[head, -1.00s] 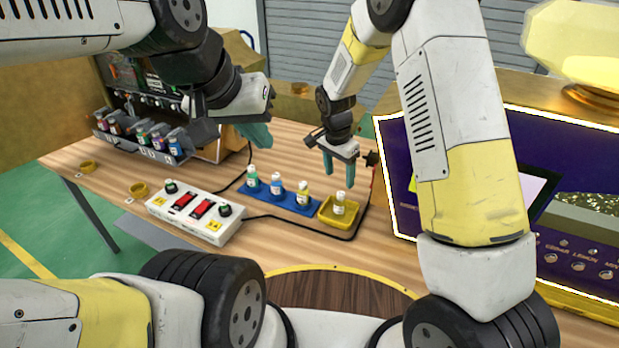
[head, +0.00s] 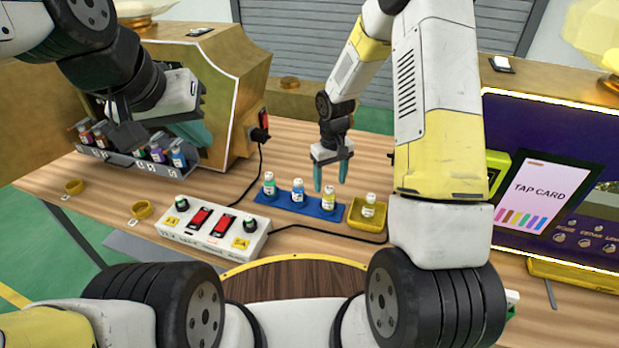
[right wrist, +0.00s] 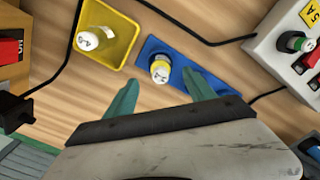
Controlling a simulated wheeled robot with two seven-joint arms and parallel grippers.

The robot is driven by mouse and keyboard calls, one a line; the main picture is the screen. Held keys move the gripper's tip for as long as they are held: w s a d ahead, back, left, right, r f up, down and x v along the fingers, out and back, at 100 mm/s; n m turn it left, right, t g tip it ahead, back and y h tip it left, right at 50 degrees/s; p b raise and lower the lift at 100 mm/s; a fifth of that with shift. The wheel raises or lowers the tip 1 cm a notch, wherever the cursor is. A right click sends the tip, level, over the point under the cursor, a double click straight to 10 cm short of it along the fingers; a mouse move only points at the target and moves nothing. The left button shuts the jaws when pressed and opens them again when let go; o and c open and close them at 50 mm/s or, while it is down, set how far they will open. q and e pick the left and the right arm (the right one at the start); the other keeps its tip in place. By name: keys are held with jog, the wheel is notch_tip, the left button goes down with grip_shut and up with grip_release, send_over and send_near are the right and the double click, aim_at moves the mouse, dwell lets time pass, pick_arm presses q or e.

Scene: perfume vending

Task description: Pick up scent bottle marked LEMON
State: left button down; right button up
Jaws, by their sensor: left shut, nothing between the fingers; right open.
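No bottle label is readable, so I cannot confirm LEMON. My right gripper (head: 331,188) is open above this bottle, fingers pointing down. In the right wrist view my right gripper (right wrist: 160,92) has its two teal fingers apart, one toward each side of the bottle. My left gripper (head: 194,134) is shut and empty near the bottle rack at left.
Green (head: 268,186) and blue (head: 297,190) bottles share the blue tray. A pale bottle (head: 369,204) stands in the yellow tray (head: 352,217) to its right. A white button box (head: 213,230) sits at left. A cable (head: 305,229) runs in front of the trays.

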aim_at(329, 197)
notch_tip(329, 197, down, 8)
jog(key=shift+w+a+r, duration=0.1)
jog(key=shift+w, duration=0.05)
dwell(0.3)
grip_shut()
